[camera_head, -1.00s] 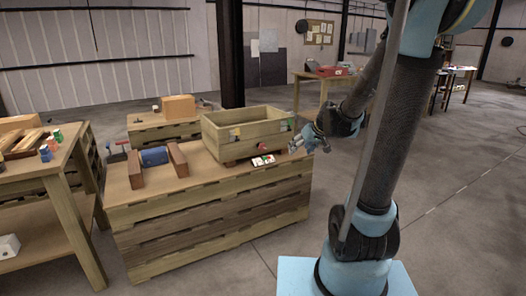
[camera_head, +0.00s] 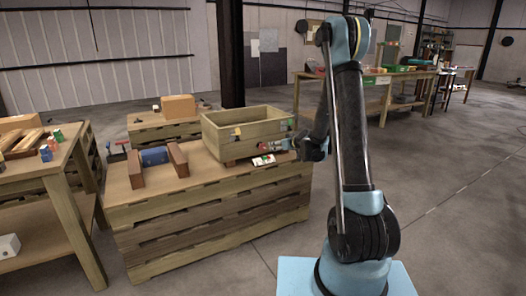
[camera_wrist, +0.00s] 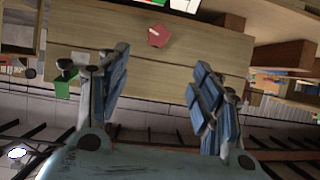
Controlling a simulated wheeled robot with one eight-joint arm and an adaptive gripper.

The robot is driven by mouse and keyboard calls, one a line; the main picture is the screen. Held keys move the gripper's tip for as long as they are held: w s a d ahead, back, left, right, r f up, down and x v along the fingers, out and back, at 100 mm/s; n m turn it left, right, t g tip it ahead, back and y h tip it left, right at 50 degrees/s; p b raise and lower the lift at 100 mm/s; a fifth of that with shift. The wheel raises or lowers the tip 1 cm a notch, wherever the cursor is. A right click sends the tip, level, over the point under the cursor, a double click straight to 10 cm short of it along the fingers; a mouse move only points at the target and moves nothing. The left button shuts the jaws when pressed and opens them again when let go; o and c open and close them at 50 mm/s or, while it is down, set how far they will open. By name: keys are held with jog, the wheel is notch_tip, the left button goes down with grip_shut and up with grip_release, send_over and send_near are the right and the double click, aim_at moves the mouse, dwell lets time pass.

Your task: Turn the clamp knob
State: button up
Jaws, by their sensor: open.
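A red knob with a pale bar (camera_wrist: 158,36) sits on the plank side of the wooden box in the wrist view. It lies between and beyond the open fingers of my gripper (camera_wrist: 160,62), with nothing between them. A dark round knob (camera_wrist: 66,68) and a green piece (camera_wrist: 62,88) show beside the left finger. I cannot tell which knob is the clamp's.
A small printed card (camera_head: 263,160) lies on the bench (camera_head: 205,172) below the box. A blue cylinder (camera_head: 154,156) between brown blocks lies to the left. A dark clamp-like tool (camera_head: 120,145) is behind it. Open floor lies to the right.

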aim_at(263, 148)
jog(key=x, duration=1.9)
jog(key=shift+w, duration=0.25)
jog(key=shift+c, duration=0.4)
jog(key=c, duration=1)
